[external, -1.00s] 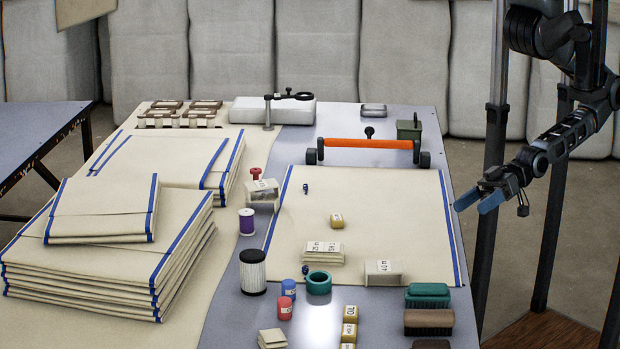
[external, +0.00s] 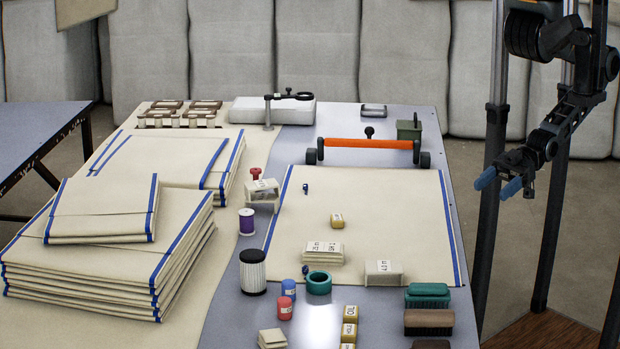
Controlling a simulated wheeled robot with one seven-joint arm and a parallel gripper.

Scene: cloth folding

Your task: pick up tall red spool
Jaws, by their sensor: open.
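A red spool (external: 256,173) with a flared top stands on the table beside the folded cloth stack, left of the spread cloth. Its lower part is partly hidden behind a small pale card holder (external: 262,191). My gripper (external: 498,183) is open and empty, with its blue fingertips apart. It hangs in the air right of the table, well away from the spool.
A purple spool (external: 247,222), a black-and-white canister (external: 252,272) and a short red cylinder (external: 285,308) stand nearer on the left. An orange-handled roller (external: 368,143) lies behind the spread cloth (external: 400,215). The cloth's right half is mostly clear.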

